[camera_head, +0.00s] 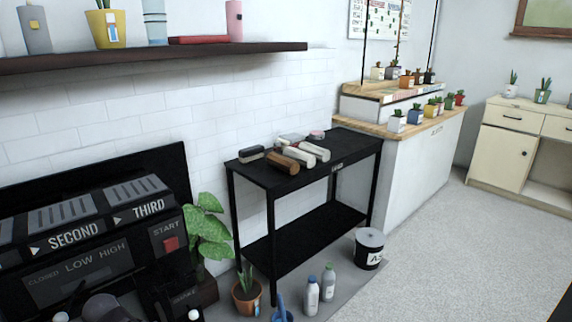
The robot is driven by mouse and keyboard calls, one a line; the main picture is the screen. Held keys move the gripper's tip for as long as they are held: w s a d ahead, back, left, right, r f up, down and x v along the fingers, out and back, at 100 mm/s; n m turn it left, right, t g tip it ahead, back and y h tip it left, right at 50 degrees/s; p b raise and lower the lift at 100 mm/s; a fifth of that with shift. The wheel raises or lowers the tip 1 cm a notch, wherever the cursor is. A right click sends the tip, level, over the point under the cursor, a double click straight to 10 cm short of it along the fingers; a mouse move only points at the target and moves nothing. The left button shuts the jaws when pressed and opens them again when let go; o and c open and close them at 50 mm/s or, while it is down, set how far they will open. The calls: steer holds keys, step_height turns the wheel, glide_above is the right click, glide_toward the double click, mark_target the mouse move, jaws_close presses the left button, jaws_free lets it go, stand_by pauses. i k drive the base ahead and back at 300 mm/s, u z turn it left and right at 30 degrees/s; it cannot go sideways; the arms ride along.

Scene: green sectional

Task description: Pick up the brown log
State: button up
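A brown log (283,163) lies on the top of a black two-tier table (257,176) against the white tiled wall. It lies near the front edge of the tabletop, close beside a paler tan log (299,157). A whitish log (315,150) lies to the right of these, and a dark grey block (251,154) lies at the left end. Several smaller pieces lie behind them, too small to tell apart. My gripper cannot be made out in this view.
A black machine (85,250) marked SECOND and THIRD fills the lower left. A leafy plant (207,232), a potted cactus (246,293), two bottles (320,290) and a black bucket (369,249) stand around the table. A wall shelf (150,57) hangs above.

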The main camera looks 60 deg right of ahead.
mark_target(287, 166)
steer(key=z, duration=4.7)
steer(key=i, duration=0.1)
steer(key=u, duration=2.85)
steer(key=k, duration=0.95)
steer(key=u, duration=0.2)
steer(key=i, duration=0.65)
steer(key=z, duration=0.05)
